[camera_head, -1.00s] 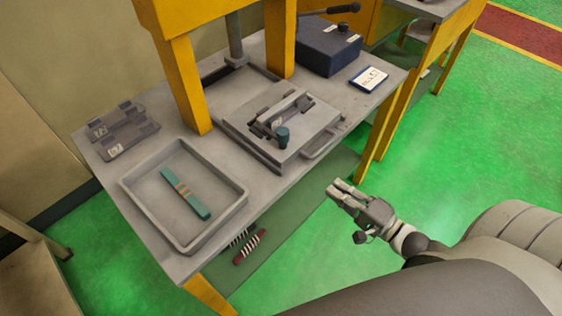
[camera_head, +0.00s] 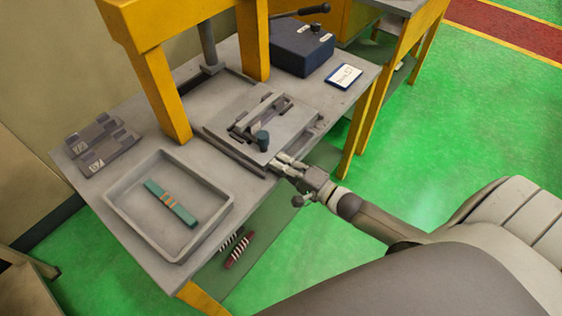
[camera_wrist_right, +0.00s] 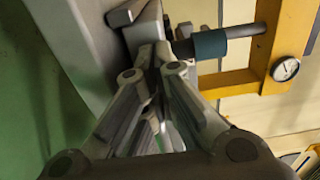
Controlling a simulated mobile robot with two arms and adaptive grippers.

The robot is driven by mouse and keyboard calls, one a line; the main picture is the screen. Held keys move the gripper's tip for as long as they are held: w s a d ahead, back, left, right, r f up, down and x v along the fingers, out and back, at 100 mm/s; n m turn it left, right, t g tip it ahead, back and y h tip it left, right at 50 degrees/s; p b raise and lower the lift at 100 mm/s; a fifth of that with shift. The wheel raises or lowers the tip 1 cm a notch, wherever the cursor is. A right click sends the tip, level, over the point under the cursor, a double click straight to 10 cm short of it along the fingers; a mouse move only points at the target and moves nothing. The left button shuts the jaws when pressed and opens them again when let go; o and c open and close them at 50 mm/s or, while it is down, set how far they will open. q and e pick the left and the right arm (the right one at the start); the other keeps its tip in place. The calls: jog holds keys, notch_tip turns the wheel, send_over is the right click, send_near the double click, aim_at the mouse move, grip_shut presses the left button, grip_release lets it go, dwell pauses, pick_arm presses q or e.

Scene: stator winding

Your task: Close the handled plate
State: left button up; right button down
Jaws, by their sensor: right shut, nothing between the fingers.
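The handled plate (camera_head: 292,130) is a grey square plate lying flat on the press table, with a teal knob (camera_head: 262,140) and a clamp-like piece (camera_head: 262,113) on top. Its bar handle is on the front-right edge and is mostly hidden by my right gripper. My right gripper (camera_head: 281,163) is at the plate's front edge, near the handle, shut and empty. My left gripper is not in view.
A tray (camera_head: 118,222) with a teal bar (camera_head: 170,203) stands at the front left. A dark blue box (camera_head: 302,52) and a white card (camera_head: 344,76) lie at the back right. The green floor (camera_head: 440,130) is open.

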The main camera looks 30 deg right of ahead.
aim_at(270, 155)
jog(key=shift+w, duration=0.1)
jog(key=x, duration=0.3)
jog(key=shift+b, duration=0.4)
jog(key=shift+w+a, duration=0.25)
jog(key=shift+w, duration=0.2)
jog(key=shift+s, duration=0.25)
